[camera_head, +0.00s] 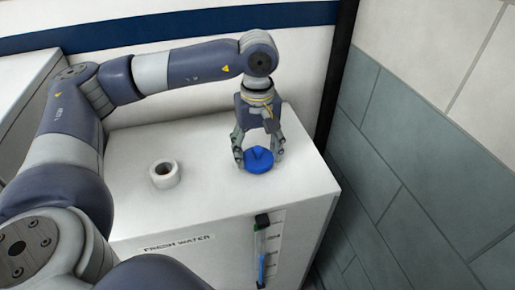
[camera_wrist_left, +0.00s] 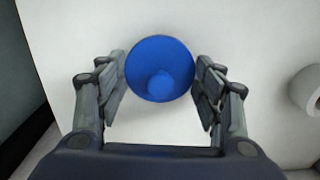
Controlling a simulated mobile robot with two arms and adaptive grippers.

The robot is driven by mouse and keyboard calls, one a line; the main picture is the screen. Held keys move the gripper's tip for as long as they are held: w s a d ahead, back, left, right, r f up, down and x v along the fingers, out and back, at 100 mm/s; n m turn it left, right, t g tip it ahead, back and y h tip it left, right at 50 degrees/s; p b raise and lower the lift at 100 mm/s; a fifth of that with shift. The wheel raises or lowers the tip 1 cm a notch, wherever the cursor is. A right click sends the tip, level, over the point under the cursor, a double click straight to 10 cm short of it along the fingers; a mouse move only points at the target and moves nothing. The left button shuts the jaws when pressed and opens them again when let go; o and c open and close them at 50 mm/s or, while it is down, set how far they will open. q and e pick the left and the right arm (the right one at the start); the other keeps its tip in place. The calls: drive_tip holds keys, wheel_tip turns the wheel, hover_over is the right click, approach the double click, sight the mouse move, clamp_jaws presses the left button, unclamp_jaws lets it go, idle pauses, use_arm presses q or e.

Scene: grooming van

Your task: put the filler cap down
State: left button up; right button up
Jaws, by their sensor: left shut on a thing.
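The blue round filler cap (camera_head: 259,160) is at the top right of the white fresh water tank (camera_head: 215,205). My left gripper (camera_head: 259,158) points down over it, with its fingers shut on the cap's two sides. In the left wrist view the cap (camera_wrist_left: 160,70) sits between the two finger pads (camera_wrist_left: 160,85). I cannot tell whether the cap touches the tank top or is just above it. The open white filler neck (camera_head: 164,174) stands to the left of the cap, and its edge shows at the right of the wrist view (camera_wrist_left: 308,90). My right gripper is not in view.
The tank's front has a FRESH WATER label and a level gauge (camera_head: 261,250) with a blue column. A grey tiled wall (camera_head: 400,170) and a dark post (camera_head: 337,75) stand right of the tank. The tank top around the cap is clear.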

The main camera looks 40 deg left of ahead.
sight(257, 148)
use_arm(q)
drive_tip(key=shift+f, duration=0.5)
drive_tip(key=shift+f, duration=0.1)
drive_tip(key=o, duration=0.9)
drive_tip(key=shift+c, duration=0.2)
drive_tip(key=shift+r, duration=0.2)
wheel_tip(257, 148, up, 12)
drive_tip(key=b, duration=0.1)
